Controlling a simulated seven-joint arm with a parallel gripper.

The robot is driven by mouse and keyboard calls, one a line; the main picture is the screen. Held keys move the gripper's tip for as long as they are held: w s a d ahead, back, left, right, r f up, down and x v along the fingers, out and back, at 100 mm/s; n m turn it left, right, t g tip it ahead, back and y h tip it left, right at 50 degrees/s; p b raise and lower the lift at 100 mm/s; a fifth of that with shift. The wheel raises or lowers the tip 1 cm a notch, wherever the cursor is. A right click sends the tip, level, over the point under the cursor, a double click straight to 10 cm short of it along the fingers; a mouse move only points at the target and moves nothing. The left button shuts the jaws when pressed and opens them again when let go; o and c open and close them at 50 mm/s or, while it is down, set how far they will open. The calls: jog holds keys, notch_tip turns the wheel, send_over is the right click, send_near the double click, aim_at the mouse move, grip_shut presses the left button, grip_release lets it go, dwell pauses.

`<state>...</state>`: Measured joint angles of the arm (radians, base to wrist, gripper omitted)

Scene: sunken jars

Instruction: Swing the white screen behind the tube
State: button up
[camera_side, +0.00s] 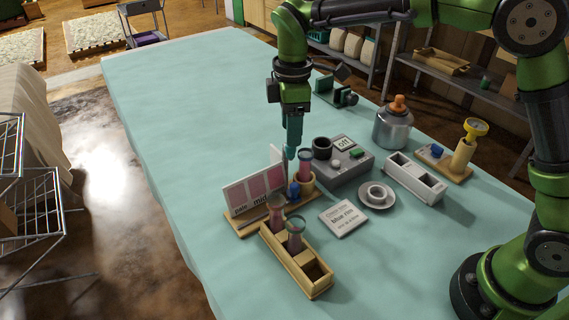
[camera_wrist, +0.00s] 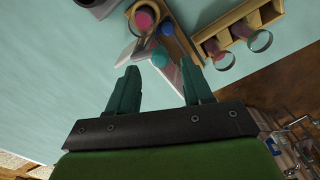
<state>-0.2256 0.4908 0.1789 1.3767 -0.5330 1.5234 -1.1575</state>
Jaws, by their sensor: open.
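A wooden stand (camera_side: 245,226) carries a colour chart (camera_side: 254,193) with pink patches; "pale" and "mid" are readable. A tube (camera_side: 305,164) with pink liquid stands upright in a round holder at the stand's right end. A blue knob (camera_side: 295,190) is beside the tube; it also shows in the wrist view (camera_wrist: 160,57). A narrow white panel, seemingly the screen (camera_wrist: 139,46), lies beside the knob in the wrist view; in the side view it is mostly hidden. My gripper (camera_side: 290,154) points down above the knob, fingers apart and empty in the wrist view (camera_wrist: 159,72).
A wooden rack (camera_side: 317,285) with two tubes stands in front. The cloth's left side is clear.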

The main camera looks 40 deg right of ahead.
jog(key=shift+f, duration=1.7)
grip_shut()
